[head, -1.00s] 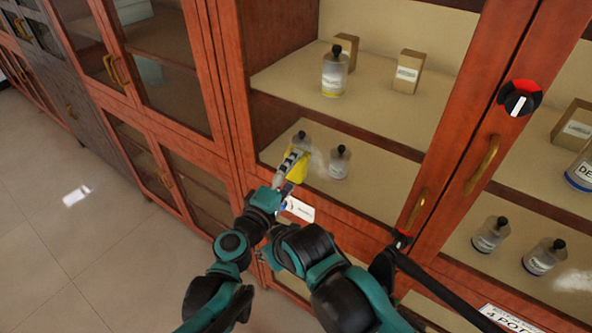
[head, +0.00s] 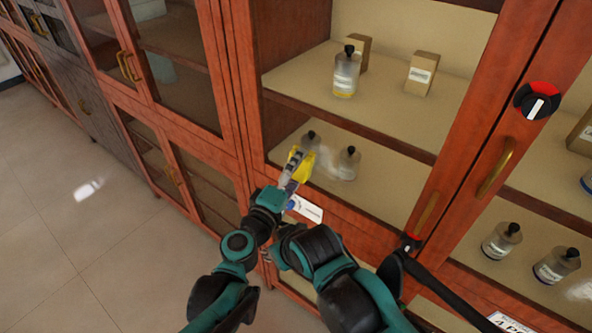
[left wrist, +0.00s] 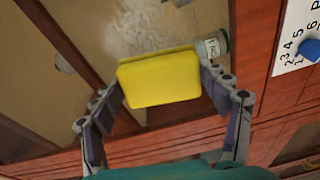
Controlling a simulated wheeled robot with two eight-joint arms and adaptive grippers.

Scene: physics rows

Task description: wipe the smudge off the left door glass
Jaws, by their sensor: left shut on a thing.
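My left gripper (head: 296,168) is shut on a yellow sponge (head: 304,169), low in front of the left door glass (head: 400,25). In the left wrist view the sponge (left wrist: 160,78) sits between both fingers. A whitish streaky smudge (left wrist: 160,28) shows just beyond the sponge's upper edge. In the head view it is a faint pale haze (head: 326,163) right of the sponge, before the small bottles. I cannot tell whether the sponge touches the glass. I cannot make out my right gripper.
Bottles (head: 346,75) and a box (head: 422,72) stand on shelves behind the glass. A brass handle (head: 495,173) and a red-black dial (head: 538,100) are at the right. A white numbered label (head: 305,209) is below the sponge. Open floor (head: 60,220) lies at the left.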

